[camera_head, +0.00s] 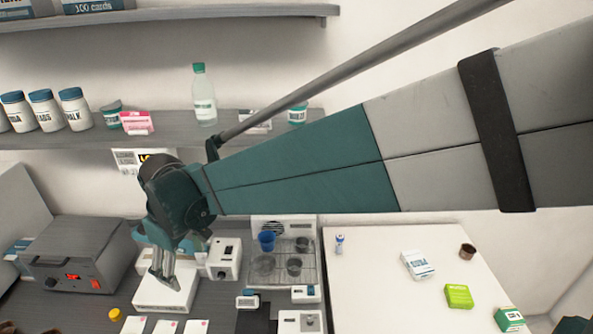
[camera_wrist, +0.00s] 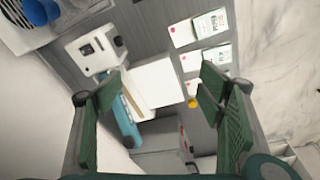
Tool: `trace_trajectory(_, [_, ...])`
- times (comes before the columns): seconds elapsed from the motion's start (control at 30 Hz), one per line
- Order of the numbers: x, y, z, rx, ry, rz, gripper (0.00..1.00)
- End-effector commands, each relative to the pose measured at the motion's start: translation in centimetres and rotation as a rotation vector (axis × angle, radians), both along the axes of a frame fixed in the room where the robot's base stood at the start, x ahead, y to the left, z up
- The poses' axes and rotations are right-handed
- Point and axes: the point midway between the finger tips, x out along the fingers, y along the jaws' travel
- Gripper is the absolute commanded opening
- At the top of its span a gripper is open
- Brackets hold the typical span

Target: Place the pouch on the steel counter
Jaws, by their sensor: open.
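My gripper (camera_head: 162,272) points down over a white flat-topped block (camera_head: 165,293) on the grey counter (camera_head: 85,306). In the wrist view my gripper (camera_wrist: 158,98) has its fingers wide apart with nothing held between them. The block's white top (camera_wrist: 155,82) shows between and beyond the fingers. Flat white packets (camera_head: 165,327) lie on the counter in front of the block. They also show in the wrist view (camera_wrist: 215,56), with a red mark and print. I cannot tell for sure which thing is the pouch.
A grey box with a red display (camera_head: 75,255) stands left of my gripper. A white device (camera_head: 224,258) and a wire rack with cups (camera_head: 292,268) stand to the right. A white table (camera_head: 380,300) holds small boxes. A shelf (camera_head: 240,126) with jars and a bottle is behind.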

Motion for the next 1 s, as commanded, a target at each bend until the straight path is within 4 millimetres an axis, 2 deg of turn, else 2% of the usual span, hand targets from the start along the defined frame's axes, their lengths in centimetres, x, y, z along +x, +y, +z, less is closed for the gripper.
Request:
trace_trajectory(0.03, [0.5, -1.9, 0.6, 0.008, -0.006, -0.031, 0.68])
trace_trajectory(0.43, [2.3, -13.9, 4.4, 0.079, -0.064, -0.264, 0.68])
trace_trajectory(0.67, [2.2, -20.5, 5.9, 0.118, -0.101, -0.397, 0.68])
trace_trajectory(1.0, [0.7, -29.8, 7.2, 0.174, -0.16, -0.59, 0.68])
